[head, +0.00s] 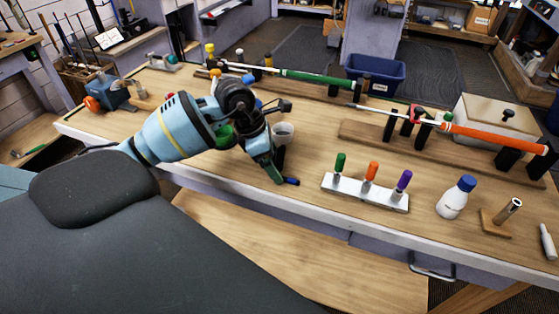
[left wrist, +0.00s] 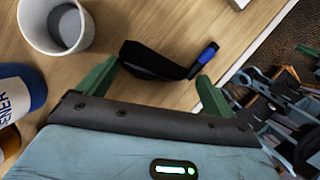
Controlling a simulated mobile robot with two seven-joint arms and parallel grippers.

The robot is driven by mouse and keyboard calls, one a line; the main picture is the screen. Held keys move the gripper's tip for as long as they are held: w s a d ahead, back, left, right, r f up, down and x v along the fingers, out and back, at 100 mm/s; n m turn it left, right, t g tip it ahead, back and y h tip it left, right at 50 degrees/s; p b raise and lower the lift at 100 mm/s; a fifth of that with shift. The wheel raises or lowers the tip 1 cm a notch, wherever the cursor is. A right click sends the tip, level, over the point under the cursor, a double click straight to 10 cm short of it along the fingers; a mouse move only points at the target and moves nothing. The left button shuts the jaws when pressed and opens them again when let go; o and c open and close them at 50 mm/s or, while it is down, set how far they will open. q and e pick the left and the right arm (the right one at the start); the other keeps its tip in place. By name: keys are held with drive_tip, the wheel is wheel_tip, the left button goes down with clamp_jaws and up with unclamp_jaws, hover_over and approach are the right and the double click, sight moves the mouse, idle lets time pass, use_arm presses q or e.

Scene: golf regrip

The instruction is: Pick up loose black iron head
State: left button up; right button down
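The loose black iron head (left wrist: 152,60) lies on the wooden bench top, with a short blue-ended neck (left wrist: 208,53) pointing right in the left wrist view. In the head view its blue end (head: 292,181) shows beside my left gripper, which hides part of the head. My left gripper (head: 271,165) points down at the bench. In the left wrist view its green fingers are spread apart, with the iron head just beyond and between the tips. Nothing is visibly gripped. My right gripper is not in view.
A white cup (head: 283,132) stands close to my left gripper. A white rack (head: 365,194) with green, orange and purple tools and a blue-capped bottle (head: 453,200) stand to the right. Clubs lie in stands behind. The bench's front edge is near.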

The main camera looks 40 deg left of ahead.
sight(280, 159)
use_arm(q)
drive_tip(key=c, duration=0.8)
